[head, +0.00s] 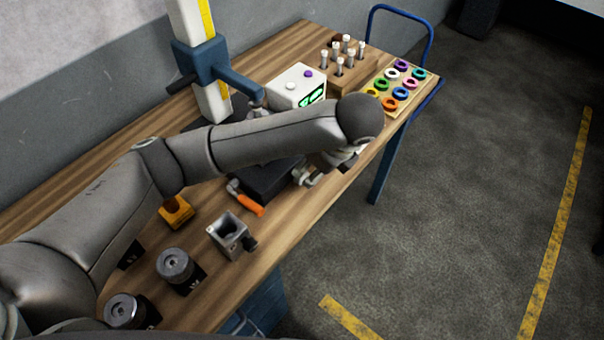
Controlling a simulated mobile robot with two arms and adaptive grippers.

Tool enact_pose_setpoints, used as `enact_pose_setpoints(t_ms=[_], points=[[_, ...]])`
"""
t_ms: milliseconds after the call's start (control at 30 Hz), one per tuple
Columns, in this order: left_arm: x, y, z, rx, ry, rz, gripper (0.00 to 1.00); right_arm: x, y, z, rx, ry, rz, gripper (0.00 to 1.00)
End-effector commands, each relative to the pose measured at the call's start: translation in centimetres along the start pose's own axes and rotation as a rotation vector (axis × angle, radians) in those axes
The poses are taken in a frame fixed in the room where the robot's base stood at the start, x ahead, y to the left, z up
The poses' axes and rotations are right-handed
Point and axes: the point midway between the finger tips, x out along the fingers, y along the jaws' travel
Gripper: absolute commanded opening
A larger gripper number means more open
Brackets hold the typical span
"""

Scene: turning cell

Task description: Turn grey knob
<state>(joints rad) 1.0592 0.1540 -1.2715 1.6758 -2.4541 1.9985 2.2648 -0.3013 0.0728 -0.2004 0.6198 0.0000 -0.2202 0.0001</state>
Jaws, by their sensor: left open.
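A white box (298,88) with a green display on its front stands towards the back of the wooden bench. Two small round knobs sit on its top: a pale knob (290,87) that looks light grey, and a purple knob (309,73) to its right. My left gripper (305,177) is open, low over the bench in front of the box, beside a black block. It is apart from the knobs, and my wrist hides part of it. My right gripper is out of view.
A black block (268,182) with an orange handle (250,208) lies under my forearm. A column with a blue arm (205,62) stands left of the box. A peg block (345,72) and coloured rings (390,103) are at right. Metal parts (230,236) stand in front.

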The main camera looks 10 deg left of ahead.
Motion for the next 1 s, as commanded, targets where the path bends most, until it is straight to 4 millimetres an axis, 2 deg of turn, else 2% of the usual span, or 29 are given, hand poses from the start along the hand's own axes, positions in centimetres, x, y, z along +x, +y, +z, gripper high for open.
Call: enact_pose_setpoints(t_ms=[133,300,500,700,967,1000], points=[[2.4,0.2,-0.1,0.001,0.003,0.007,0.56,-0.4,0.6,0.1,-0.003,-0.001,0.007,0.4],[5.5,0.1,0.0,0.002,0.003,0.006,0.56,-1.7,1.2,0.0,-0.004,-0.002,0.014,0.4],[8.6,0.1,-0.1,0.003,0.004,0.004,0.56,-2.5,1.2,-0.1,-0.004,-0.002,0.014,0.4],[10.0,0.0,-0.1,0.004,0.005,0.0,0.56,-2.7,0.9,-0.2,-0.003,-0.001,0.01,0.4],[10.1,0.0,-0.2,0.004,0.005,-0.001,0.56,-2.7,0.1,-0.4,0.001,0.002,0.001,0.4],[10.1,0.0,-0.2,0.004,0.005,-0.001,0.51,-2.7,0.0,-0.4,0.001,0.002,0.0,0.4]])
